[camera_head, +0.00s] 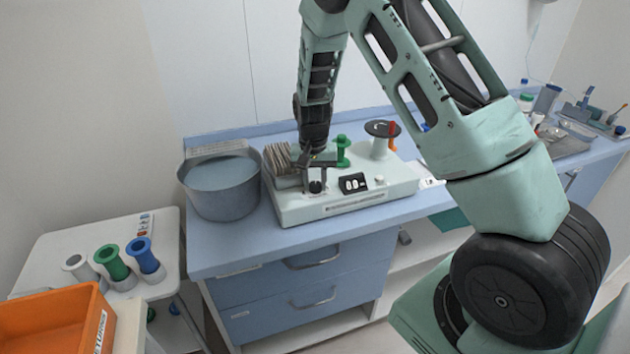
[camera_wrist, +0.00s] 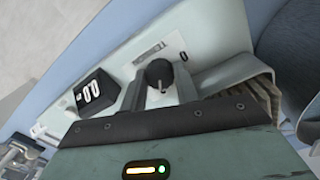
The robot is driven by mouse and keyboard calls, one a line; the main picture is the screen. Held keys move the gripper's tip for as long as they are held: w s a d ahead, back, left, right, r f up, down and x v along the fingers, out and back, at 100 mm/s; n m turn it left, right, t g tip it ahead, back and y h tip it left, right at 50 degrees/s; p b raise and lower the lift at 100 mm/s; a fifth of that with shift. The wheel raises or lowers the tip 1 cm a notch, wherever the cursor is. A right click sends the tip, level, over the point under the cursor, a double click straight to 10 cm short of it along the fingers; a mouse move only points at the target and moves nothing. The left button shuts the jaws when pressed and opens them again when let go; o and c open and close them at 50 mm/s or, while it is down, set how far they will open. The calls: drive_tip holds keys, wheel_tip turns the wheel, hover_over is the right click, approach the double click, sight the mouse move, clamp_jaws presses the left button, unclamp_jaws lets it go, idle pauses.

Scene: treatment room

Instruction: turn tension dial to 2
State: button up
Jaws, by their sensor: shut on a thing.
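The tension dial (camera_wrist: 159,72) is a dark round knob with a pale pointer mark on the pale machine's top. A printed 0 (camera_wrist: 183,56) shows beside it; other scale marks are too small to read or hidden. My gripper (camera_wrist: 160,86) points down at the dial with one finger on each side, shut on it. In the head view, my gripper (camera_head: 315,168) is over the left front part of the machine (camera_head: 290,213), and the dial (camera_head: 316,187) shows just below it.
A black display (camera_wrist: 90,92) reading 00 sits near the dial. A green spool (camera_head: 342,150) and a reel with a red-orange handle (camera_head: 383,130) stand behind. A grey pot (camera_head: 222,200) is to the left.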

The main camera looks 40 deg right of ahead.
sight(313, 184)
idle(0.3)
drive_tip(key=o, duration=0.7)
drive_tip(key=shift+r, duration=0.1)
drive_tip(key=r+b, duration=0.1)
drive_tip(key=r, duration=0.7)
drive_tip(key=r+b, duration=0.2)
drive_tip(key=r, duration=0.7)
drive_tip(key=shift+w+a+r, duration=0.15)
drive_tip(key=shift+w+a, duration=0.05)
